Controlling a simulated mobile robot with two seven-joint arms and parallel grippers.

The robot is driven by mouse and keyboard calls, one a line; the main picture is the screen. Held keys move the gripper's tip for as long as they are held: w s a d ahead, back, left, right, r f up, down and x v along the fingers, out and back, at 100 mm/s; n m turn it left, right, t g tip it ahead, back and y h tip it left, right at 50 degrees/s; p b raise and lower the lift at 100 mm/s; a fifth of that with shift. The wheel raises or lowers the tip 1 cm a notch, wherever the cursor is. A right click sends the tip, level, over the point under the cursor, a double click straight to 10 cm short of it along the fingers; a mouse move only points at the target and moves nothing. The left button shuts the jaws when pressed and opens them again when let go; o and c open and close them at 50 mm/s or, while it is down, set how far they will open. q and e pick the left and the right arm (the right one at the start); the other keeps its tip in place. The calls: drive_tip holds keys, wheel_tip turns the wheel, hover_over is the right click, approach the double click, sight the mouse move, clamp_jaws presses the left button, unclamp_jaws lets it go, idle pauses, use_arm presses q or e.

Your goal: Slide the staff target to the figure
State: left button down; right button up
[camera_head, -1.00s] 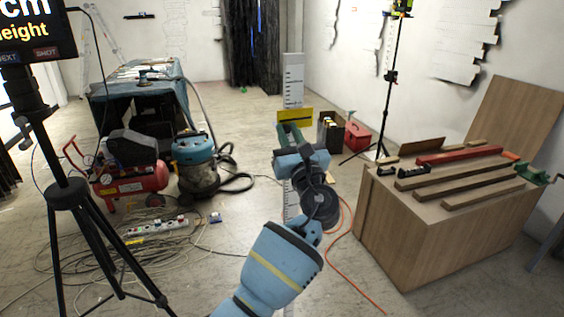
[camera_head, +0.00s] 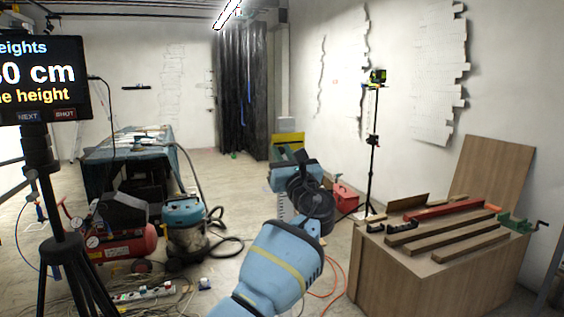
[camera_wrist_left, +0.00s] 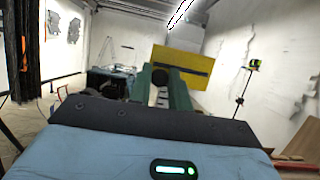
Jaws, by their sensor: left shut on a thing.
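The yellow staff target (camera_head: 287,139) sits around or against the white graduated staff (camera_head: 285,124), close below its top end. My left gripper (camera_head: 288,155) is shut on the target from the near side. In the left wrist view the yellow plate (camera_wrist_left: 188,68), with a dark slot line, stands just beyond the green fingers (camera_wrist_left: 160,88), and the staff (camera_wrist_left: 184,38) rises above it. The staff's lower part is mostly hidden by my arm. The screen (camera_head: 40,75) shows a figure ending in "0 cm"; its left side is cut off. My right gripper is not in view.
A wooden bench (camera_head: 430,265) with timber strips stands at the right. A vacuum (camera_head: 186,225), compressor (camera_head: 125,243) and cables lie to the left.

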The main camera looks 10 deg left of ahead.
use_arm(q)
drive_tip(key=shift+r, duration=0.1)
drive_tip(key=c, duration=1.3)
unclamp_jaws()
drive_tip(key=shift+p+v, duration=0.4)
drive_tip(key=shift+v, duration=3.5)
